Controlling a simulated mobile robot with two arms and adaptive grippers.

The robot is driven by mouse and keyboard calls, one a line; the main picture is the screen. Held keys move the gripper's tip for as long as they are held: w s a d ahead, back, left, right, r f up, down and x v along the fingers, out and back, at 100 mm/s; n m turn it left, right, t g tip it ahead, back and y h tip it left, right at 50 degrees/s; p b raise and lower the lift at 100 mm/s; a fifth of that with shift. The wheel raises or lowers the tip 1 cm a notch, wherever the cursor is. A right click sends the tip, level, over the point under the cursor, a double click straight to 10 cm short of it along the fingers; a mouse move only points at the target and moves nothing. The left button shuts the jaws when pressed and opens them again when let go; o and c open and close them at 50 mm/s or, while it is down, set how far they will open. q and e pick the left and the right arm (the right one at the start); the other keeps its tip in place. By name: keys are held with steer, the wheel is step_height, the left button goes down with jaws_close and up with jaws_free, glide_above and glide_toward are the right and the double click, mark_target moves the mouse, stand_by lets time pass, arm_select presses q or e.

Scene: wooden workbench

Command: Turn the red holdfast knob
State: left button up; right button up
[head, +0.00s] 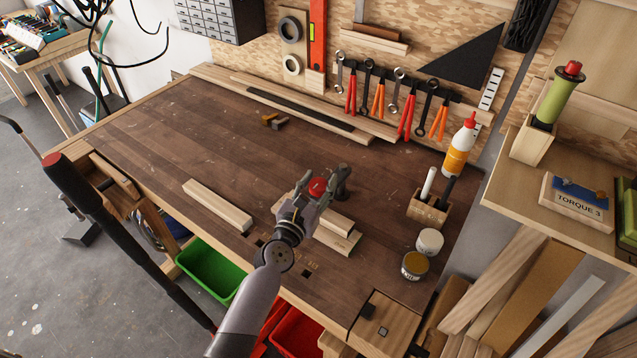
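The red holdfast knob (317,187) shows near the front middle of the workbench. The dark metal holdfast (342,177) stands just to its right, above some pale wooden blocks (337,232). My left gripper (314,188) reaches up from the bottom of the head view and has its fingers at the knob, with the red top showing between them. The gripper and wrist hide the knob's lower part. I cannot tell whether the fingers press on the knob or only stand around it. My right gripper is not in view.
A pale wooden bar (218,205) lies left of my arm on the workbench (190,130). Right of the holdfast stand a wooden holder (428,208), a white-lidded jar (429,242) and a tin (414,266). A glue bottle (459,148) stands behind them. The bench's left part is mostly clear.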

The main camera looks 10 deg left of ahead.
arm_select(q)
steer(key=c, duration=0.7)
steer(key=shift+f+m+h+b, duration=0.25)
steer(key=shift+m+h+b, duration=0.25)
steer(key=shift+h+b, duration=0.35)
steer(key=m+g+h+b, duration=0.4)
steer(key=h+b, duration=0.1)
steer(key=b, duration=0.1)
steer(key=m+g+h+b, duration=0.5)
steer(key=b, duration=0.2)
steer(key=shift+w+a+h, duration=0.1)
steer(key=shift+h, duration=0.25)
steer(key=m+g+h+b, duration=0.1)
steer(key=m+g, duration=0.1)
steer(key=g, duration=0.1)
steer(key=m+g+h+b, duration=0.1)
steer(key=m+g+b, duration=0.1)
steer(key=shift+r+g, duration=0.15)
steer(key=shift+g, duration=0.25)
steer(key=shift+m+g+b, duration=0.9)
steer(key=shift+g+b, duration=0.05)
steer(key=shift+g, duration=0.45)
steer(key=o, duration=1.2)
steer(key=shift+r, duration=0.1)
